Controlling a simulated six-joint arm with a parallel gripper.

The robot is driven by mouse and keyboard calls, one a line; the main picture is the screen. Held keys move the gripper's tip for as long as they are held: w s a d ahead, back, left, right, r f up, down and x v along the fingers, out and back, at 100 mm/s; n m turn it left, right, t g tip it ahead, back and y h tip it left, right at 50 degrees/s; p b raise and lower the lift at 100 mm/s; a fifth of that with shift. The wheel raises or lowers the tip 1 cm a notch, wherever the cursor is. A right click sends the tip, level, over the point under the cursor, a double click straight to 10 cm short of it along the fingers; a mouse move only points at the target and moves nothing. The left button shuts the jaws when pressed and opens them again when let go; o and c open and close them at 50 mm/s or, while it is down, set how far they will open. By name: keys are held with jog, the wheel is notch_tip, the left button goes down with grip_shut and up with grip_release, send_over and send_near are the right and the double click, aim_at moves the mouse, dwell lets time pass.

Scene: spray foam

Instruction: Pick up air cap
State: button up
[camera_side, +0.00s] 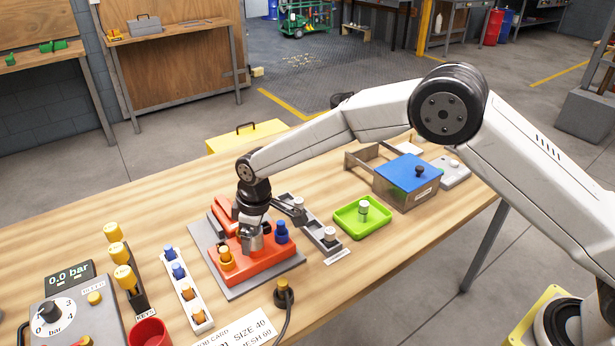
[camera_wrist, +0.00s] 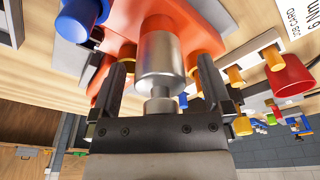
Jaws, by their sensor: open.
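A silver stepped cylinder, which looks like the air cap (camera_wrist: 160,58), sits on the orange-red block (camera_side: 276,264). In the wrist view my gripper (camera_wrist: 163,66) is open, with one finger on each side of this cylinder. Gaps show between the fingers and the metal. In the side view my gripper (camera_side: 251,232) points down over the block, and the silver part shows just below it. The lower end of the cylinder, where it meets the block, is partly hidden.
A blue fitting (camera_side: 281,232) and an orange one (camera_side: 226,259) stand close by on the block. A grey rail (camera_side: 314,228), a green tray (camera_side: 351,224) and a blue-lidded box (camera_side: 407,176) lie to the right. A white fitting strip (camera_side: 183,279) is to the left.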

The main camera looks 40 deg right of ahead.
grip_shut()
dwell(0.3)
jog(key=shift+r, duration=0.15)
notch_tip(320, 180, up, 10)
jog(key=shift+f, duration=0.15)
dwell(0.5)
dwell(0.4)
jog(key=shift+f, duration=1.55)
